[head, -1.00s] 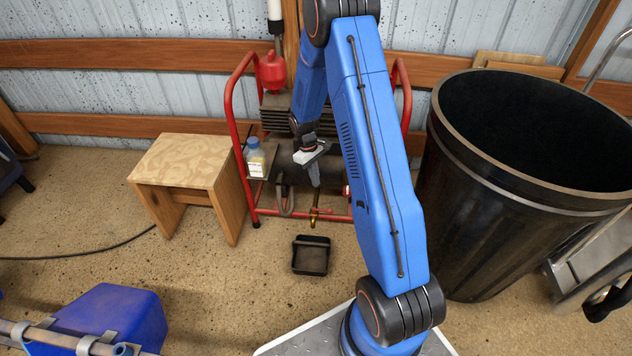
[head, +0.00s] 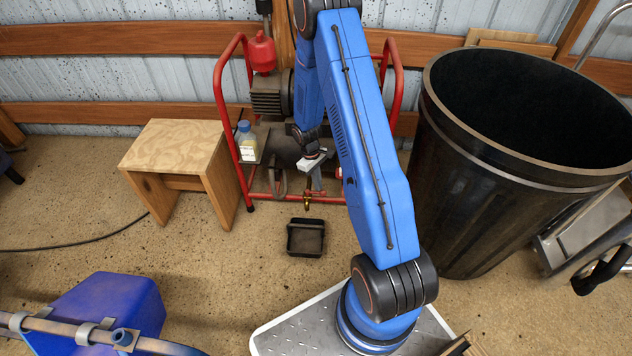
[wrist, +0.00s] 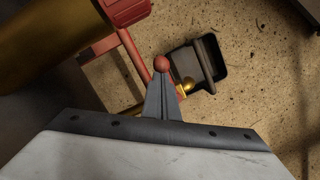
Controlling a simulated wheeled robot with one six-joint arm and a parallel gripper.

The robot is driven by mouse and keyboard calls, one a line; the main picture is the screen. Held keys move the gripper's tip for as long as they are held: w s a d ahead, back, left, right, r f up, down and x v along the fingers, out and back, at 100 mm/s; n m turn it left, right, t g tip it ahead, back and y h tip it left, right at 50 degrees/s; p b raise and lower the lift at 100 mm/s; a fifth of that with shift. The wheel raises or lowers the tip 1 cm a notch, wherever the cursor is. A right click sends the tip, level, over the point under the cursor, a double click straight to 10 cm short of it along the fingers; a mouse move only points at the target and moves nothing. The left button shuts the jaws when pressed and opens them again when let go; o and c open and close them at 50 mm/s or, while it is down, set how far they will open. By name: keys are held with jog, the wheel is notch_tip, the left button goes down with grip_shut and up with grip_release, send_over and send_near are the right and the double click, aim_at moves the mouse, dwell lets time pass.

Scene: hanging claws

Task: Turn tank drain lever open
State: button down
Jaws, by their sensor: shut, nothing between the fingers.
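The tank (wrist: 45,40) is a rounded, brownish body at the upper left of the wrist view. In the head view, a brass drain valve (head: 307,202) sits low at the front of the red-framed machine; its brass also shows in the wrist view (wrist: 187,86). A red ball knob (wrist: 162,64), seemingly the lever's end, shows just past my fingertips. I cannot tell whether they touch it. My gripper (head: 317,188) is shut and empty, just right of the valve in the head view; its fingers (wrist: 162,82) hide part of the lever.
A black drain pan (head: 306,222) lies on the floor below the valve. A red tube frame (head: 228,120) surrounds the machine, with a bottle (head: 247,143) at its left. A wooden stool (head: 170,145) stands left and a large black bin (head: 460,190) right.

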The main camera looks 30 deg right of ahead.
jog(key=shift+s, duration=0.1)
jog(key=m, duration=0.2)
jog(key=s+m, duration=0.1)
jog(key=shift+s+a+m+y, duration=0.1)
jog(key=shift+a+m+y, duration=0.2)
jog(key=shift+m, duration=0.1)
jog(key=shift+w, duration=0.2)
